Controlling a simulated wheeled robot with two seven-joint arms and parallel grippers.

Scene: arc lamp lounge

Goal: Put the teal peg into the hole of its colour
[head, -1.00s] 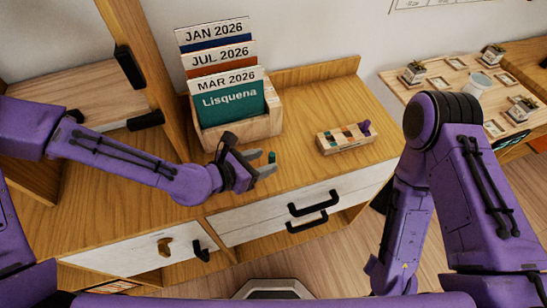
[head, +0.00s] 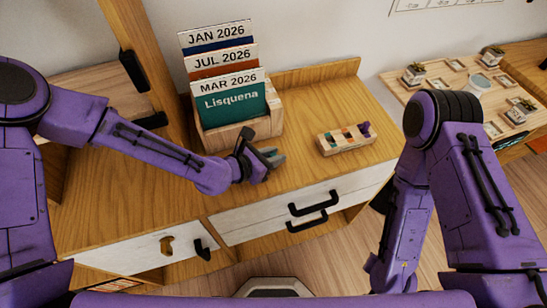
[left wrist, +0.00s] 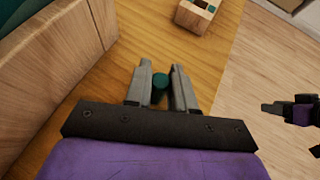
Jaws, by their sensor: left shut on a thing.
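My left gripper (head: 274,157) is shut on the teal peg (left wrist: 160,83), which shows between the two grey fingertips in the left wrist view. In the head view the fingers mostly hide the peg. They are over the wooden cabinet top, in front of the card holder. The wooden peg block (head: 350,145) is to the right of the gripper, apart from it. It has coloured patches on top and a purple peg (head: 365,129) at its right end. A corner of the block (left wrist: 195,14) shows in the left wrist view. Part of what seems my right gripper (left wrist: 278,107) shows there too.
The card holder (head: 240,136) with upright date cards stands close behind my left gripper. The cabinet top (head: 308,105) is bare between holder and block. Drawers with black handles (head: 314,205) are below the front edge. A side table (head: 440,82) with small plants stands right.

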